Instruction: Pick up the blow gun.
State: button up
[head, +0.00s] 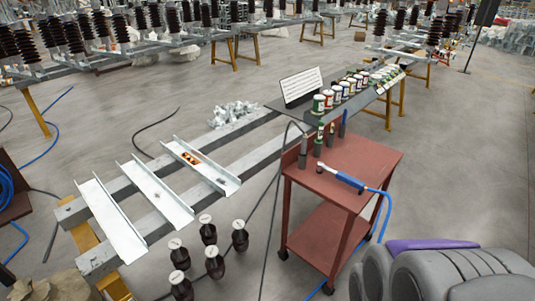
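A blue and silver hand tool (348,180), which looks like the blow gun, lies on the top of a red cart (375,158). A blue hose (386,212) runs from its right end over the cart's edge and down towards the floor. The tool lies apart from the upright items at the cart's back left. Grey rounded parts of my own body fill the lower right corner. My gripper's fingers do not show, so whether it is open or shut is hidden.
Upright tools (318,140) stand at the cart's back left corner. Behind it, a bench holds several cans (340,92) and a white sign (301,86). Metal channels (112,218) lie on beams at left, with dark insulators (208,232) in front. Floor right of the cart is clear.

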aim_at(303, 152)
jog(key=i+u, duration=0.2)
jog(key=i, duration=0.6)
jog(key=i+l+u, duration=0.2)
jog(key=i, duration=0.55)
jog(key=i+j, duration=0.05)
jog(key=j, duration=0.05)
